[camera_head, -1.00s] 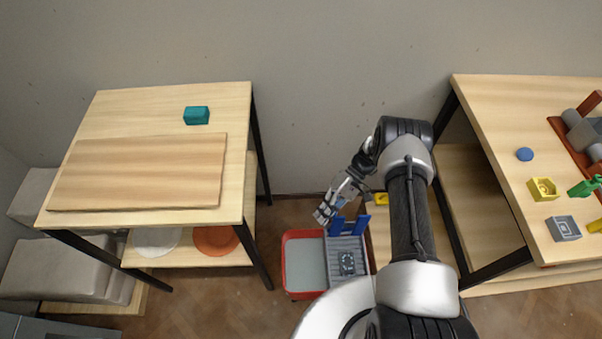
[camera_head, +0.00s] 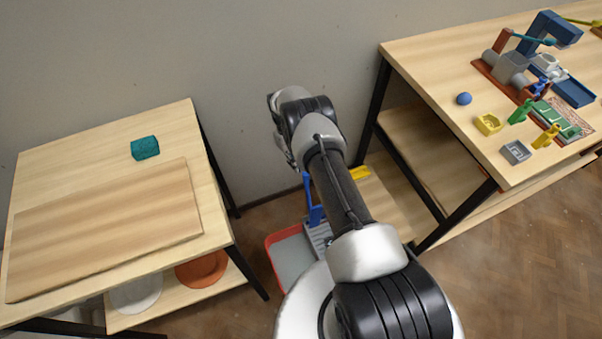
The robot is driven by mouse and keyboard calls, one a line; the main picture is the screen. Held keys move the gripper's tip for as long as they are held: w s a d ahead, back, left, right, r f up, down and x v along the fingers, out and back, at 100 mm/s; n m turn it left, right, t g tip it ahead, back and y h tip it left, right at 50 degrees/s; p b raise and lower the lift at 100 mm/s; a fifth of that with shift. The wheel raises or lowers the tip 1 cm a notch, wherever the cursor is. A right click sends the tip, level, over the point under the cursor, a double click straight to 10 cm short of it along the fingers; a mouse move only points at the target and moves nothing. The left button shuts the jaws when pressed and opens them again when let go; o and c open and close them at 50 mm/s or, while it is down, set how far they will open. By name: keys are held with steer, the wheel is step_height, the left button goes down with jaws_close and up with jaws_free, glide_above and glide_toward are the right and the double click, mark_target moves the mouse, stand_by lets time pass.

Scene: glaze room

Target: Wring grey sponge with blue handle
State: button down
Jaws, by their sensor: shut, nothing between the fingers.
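I cannot make out a grey sponge with a blue handle for certain. A red tub (camera_head: 271,246) with a pale grey inside stands on the floor between the two tables. A grey ridged part (camera_head: 319,236) and an upright blue piece (camera_head: 313,203) sit at its right side, partly covered by my arm. My arm reaches over this area toward the wall and hides what lies behind it. My gripper's fingers are hidden behind the arm.
The left table holds a teal block (camera_head: 145,148) and a wooden board (camera_head: 105,222). The right table holds a blue ball (camera_head: 464,99), a yellow block (camera_head: 488,124), a grey block (camera_head: 515,152), green pieces (camera_head: 520,111) and a blue-and-grey apparatus (camera_head: 545,32). A yellow piece (camera_head: 359,173) lies low behind my arm.

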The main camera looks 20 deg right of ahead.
steer(key=shift+s+d+p, duration=0.2)
steer(key=shift+s+p, duration=0.05)
steer(key=shift+s, duration=0.75)
steer(key=shift+s+d+p, duration=0.15)
steer(key=shift+s+p, duration=0.1)
steer(key=shift+s, duration=0.75)
steer(key=shift+r, duration=0.1)
